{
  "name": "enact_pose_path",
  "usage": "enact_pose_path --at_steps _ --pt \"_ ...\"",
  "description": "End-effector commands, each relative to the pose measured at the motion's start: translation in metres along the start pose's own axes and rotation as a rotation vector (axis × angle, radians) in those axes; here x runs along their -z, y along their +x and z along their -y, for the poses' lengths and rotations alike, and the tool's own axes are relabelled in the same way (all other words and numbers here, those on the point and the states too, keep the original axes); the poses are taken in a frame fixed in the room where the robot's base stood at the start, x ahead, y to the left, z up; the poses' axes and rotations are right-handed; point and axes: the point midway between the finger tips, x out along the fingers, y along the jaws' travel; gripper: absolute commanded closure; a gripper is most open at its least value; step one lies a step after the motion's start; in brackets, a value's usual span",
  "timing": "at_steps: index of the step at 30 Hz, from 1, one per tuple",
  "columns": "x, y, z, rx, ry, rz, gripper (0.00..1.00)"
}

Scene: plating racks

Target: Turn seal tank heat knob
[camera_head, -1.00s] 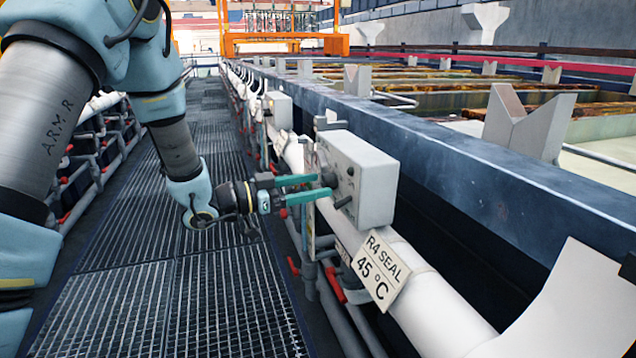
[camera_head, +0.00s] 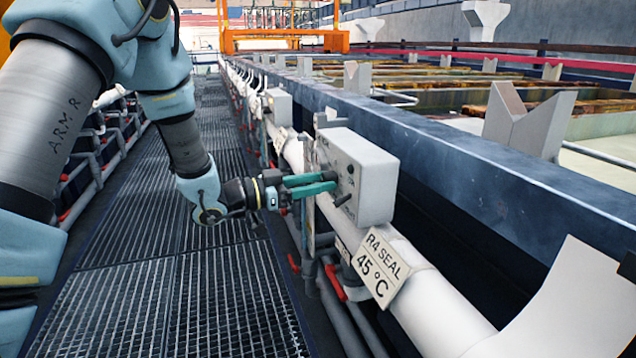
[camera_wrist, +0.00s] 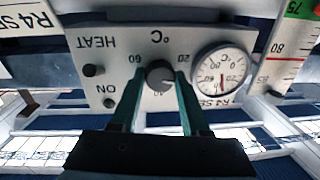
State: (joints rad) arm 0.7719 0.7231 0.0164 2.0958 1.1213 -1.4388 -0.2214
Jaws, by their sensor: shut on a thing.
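The seal tank heat box is a light grey control box (camera_head: 375,182) on the white pipe at the tank's side, beside a sign (camera_head: 380,267) reading R4 SEAL 45 °C. In the wrist view its panel (camera_wrist: 115,45) is upside down, with HEAT and ON labels and a °C scale. The dark round knob (camera_wrist: 160,75) sits between the marks 60 and 20. My gripper (camera_head: 328,182) reaches the box front from the left. In the wrist view its two green fingers (camera_wrist: 158,85) are closed on the knob, one on each side.
A round dial gauge (camera_wrist: 221,70) is beside the knob on the panel. A thermometer strip (camera_wrist: 290,50) is at the right edge of the wrist view. Red-handled valves (camera_head: 335,282) hang below the pipe. The grated walkway (camera_head: 190,290) is clear.

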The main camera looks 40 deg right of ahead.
Motion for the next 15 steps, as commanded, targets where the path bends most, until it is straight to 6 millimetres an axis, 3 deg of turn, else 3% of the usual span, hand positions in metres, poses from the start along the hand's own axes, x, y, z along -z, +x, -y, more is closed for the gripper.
enact_pose_path --at_steps 4,15 --pt "0.0000 -0.0001 0.0000 0.000 0.000 0.000 1.00" --pt "-0.0018 -0.0001 0.0000 0.000 0.033 -0.003 1.00"
